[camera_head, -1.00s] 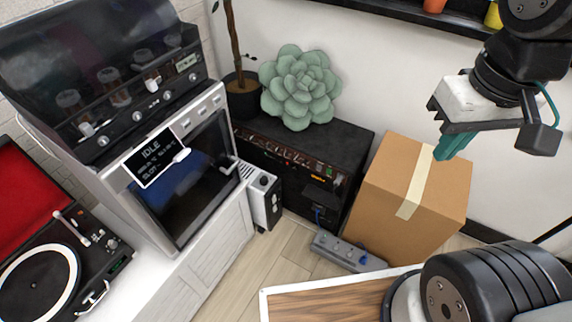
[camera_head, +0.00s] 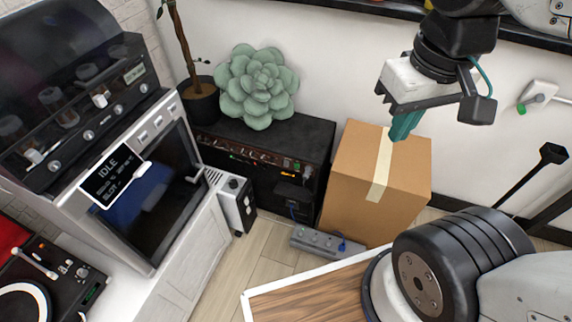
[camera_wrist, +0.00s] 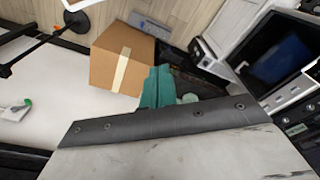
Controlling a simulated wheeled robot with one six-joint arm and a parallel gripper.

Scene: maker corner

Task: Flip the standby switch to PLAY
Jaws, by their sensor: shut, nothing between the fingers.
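A black amplifier (camera_head: 262,185) stands on the floor against the wall, with a row of knobs, small switches and an orange light on its control panel (camera_head: 245,153). The standby switch and its label are too small to pick out. My gripper (camera_head: 402,128) is in the air at the upper right, in front of the cardboard box as seen in the head view, well to the right of the amplifier. Its teal fingers are together and hold nothing. In the wrist view the fingers (camera_wrist: 157,88) partly hide the dark amplifier behind them.
A cardboard box (camera_head: 350,190) stands right of the amplifier. A succulent (camera_head: 258,88) sits on the amplifier. A grey power strip (camera_head: 320,240) lies on the floor in front. A white cabinet with an oven-like machine (camera_head: 150,210) reading IDLE stands left. A wood-topped surface (camera_head: 310,298) is near me.

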